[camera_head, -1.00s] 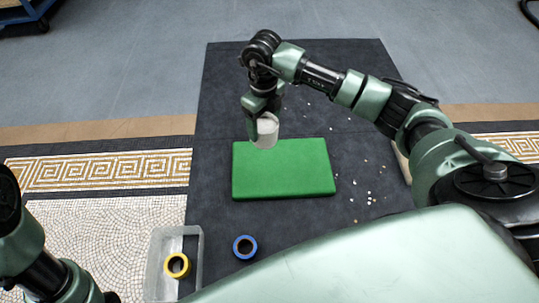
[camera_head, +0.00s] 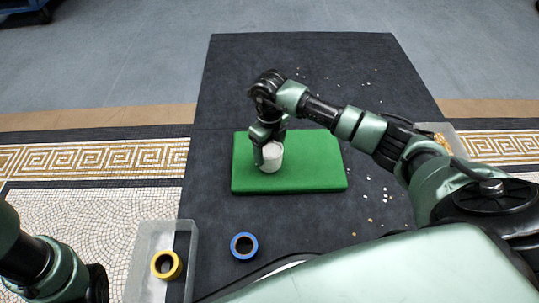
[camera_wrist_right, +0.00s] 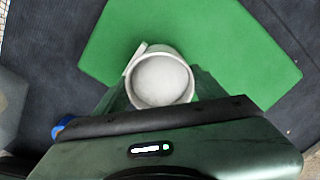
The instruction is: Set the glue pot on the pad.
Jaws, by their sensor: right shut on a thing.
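The glue pot (camera_head: 271,158) is a small whitish-grey cup, upright over the left-middle part of the green pad (camera_head: 318,165). My right gripper (camera_head: 266,146) is shut on the pot from the far left side in the head view. In the right wrist view the pot (camera_wrist_right: 161,80) shows its pale round top between the fingers, with the green pad (camera_wrist_right: 225,45) behind it. I cannot tell whether its base touches the pad. My left arm shows at the lower left of the head view, but its gripper is out of frame.
A clear bin (camera_head: 143,273) with a yellow tape ring (camera_head: 166,265) stands at the lower left. A blue tape ring (camera_head: 244,246) lies on the dark mat (camera_head: 300,75). Small pale chips (camera_head: 385,200) are scattered right of the pad. Another container (camera_head: 436,132) is partly hidden behind my right arm.

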